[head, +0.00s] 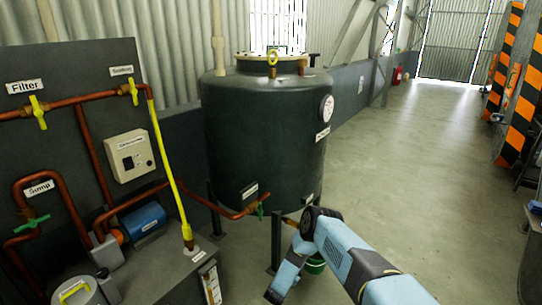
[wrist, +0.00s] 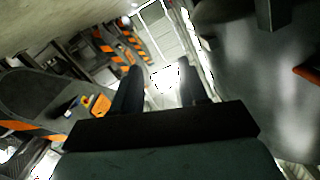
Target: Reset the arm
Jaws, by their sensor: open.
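My arm reaches in from the bottom right of the head view and bends in front of the dark green tank (head: 262,140). Its blue links fold down at a black joint, and the lower link points down and to the left. The fingers are not visible in the head view. In the wrist view my gripper (wrist: 160,88) shows as two dark fingers standing apart. The gap between them is empty, with a bright background behind it.
A panel (head: 65,140) with copper pipes, yellow valves and a control box (head: 130,155) stands at the left. Orange and black striped posts (head: 515,120) stand at the right. The floor (head: 410,150) between is clear.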

